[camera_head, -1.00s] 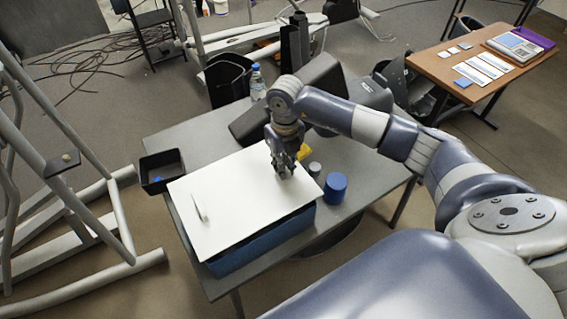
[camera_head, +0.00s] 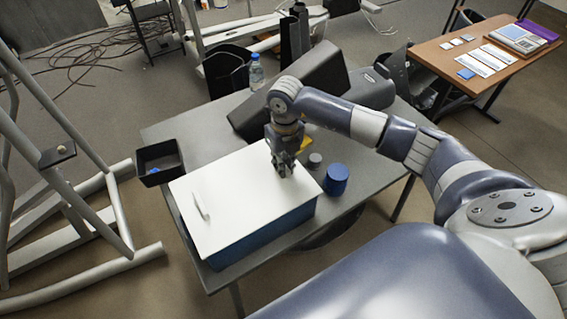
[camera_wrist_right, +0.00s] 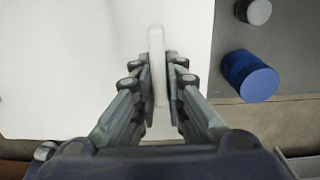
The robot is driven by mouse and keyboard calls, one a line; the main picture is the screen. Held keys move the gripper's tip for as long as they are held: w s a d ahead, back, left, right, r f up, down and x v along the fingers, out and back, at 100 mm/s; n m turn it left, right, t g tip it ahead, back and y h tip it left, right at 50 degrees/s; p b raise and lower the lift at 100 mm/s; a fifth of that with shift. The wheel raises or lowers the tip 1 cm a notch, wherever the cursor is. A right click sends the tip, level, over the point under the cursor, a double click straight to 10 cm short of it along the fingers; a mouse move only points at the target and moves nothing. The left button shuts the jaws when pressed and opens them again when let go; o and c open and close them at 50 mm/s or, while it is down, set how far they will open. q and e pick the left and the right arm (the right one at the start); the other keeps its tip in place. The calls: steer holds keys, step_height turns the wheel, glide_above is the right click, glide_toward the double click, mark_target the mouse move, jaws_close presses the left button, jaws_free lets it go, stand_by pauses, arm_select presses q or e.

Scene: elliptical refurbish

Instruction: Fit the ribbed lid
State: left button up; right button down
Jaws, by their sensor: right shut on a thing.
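The ribbed lid (camera_head: 238,195) is a flat white panel with upright white ribs. It lies over the top of a blue box (camera_head: 262,233) on the grey table. One rib (camera_head: 200,205) stands near its left end. My right gripper (camera_head: 282,170) is shut on another rib near the lid's right end; the right wrist view shows this rib (camera_wrist_right: 157,65) between the fingers. The lid covers the box opening, and its right corner sticks out slightly past the box. I cannot tell whether it is fully seated. My left gripper is not in view.
A blue cylinder (camera_head: 336,179) and a small grey cylinder (camera_head: 314,160) stand right of the box. A yellow thing (camera_head: 304,146) is behind the gripper. A black tray (camera_head: 160,163) is at left, a bottle (camera_head: 257,71) and a large dark case (camera_head: 305,92) behind.

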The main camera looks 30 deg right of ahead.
steer(key=shift+f+b, duration=0.6)
steer(key=shift+f, duration=0.05)
stand_by(0.9)
steer(key=c, duration=1.6)
jaws_free()
steer(key=shift+o, duration=0.2)
step_height(320, 180, up, 12)
steer(key=shift+d, duration=0.1)
